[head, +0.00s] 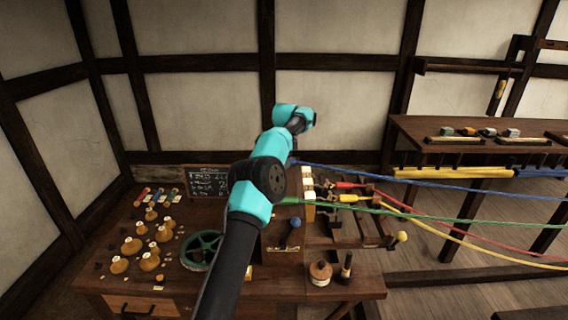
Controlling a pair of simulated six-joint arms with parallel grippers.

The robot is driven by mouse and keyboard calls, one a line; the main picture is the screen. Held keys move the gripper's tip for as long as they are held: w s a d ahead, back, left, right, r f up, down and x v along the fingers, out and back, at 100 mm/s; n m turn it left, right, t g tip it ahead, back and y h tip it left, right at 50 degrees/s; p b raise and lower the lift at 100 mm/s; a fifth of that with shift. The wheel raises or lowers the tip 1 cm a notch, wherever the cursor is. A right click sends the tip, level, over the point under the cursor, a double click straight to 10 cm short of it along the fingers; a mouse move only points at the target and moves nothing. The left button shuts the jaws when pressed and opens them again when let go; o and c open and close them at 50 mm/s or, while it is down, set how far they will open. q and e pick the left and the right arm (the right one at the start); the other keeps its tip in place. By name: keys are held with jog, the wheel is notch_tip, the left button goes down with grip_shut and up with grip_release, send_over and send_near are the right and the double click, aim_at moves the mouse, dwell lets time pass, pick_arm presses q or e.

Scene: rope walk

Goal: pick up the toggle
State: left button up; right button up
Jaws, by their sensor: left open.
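My left gripper (301,124) is raised in front of the back wall, above the workbench and apart from everything on it. It is open, though its fingers are small and partly hidden by the wrist. I cannot tell for certain which piece is the toggle. My right gripper is out of view.
The workbench (110,282) carries several wooden weights (132,246) at left, a green handwheel (201,251) and a chalkboard (207,182). Blue, green, red and yellow ropes (450,219) stretch rightward from the bench. A dark side table (470,152) stands at right.

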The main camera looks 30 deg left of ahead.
pick_arm(q)
jog(key=shift+c, duration=0.2)
jog(key=c, duration=0.9)
jog(key=shift+o, duration=0.2)
jog(key=shift+r, duration=0.1)
jog(key=shift+r, duration=1.45)
jog(key=shift+s+r, duration=0.15)
jog(key=shift+r, duration=0.15)
jog(key=shift+s+d, duration=0.15)
jog(key=s+d, duration=0.2)
jog(key=s, duration=0.2)
jog(key=s+d+r, duration=0.1)
jog(key=s+d, duration=0.2)
jog(key=s, duration=0.1)
jog(key=s+d, duration=0.3)
jog(key=s, duration=0.2)
jog(key=shift+r, duration=0.15)
